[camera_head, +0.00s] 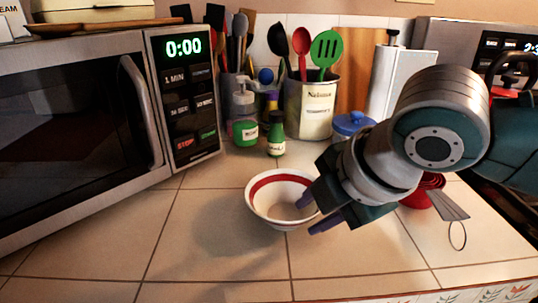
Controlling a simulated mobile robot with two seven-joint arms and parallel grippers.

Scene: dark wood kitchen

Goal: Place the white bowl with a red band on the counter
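The white bowl (264,208) with a red band inside its rim is upright over the middle of the tiled counter (110,240), in front of the green bottles. A shadow lies to its left; I cannot tell whether its base touches the tiles. My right gripper (308,217) is at the bowl's right rim, its purple fingers apart. One finger is over the inside of the bowl and the other outside, with the rim between them. The bowl's right edge is partly hidden. My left gripper is not in view.
A microwave (80,130) stands at left. Behind are a soap bottle (245,130), a small green bottle (276,135), a utensil crock (312,105) and a blue-lidded jar (352,124). A red utensil (418,198) lies right. The front counter is clear.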

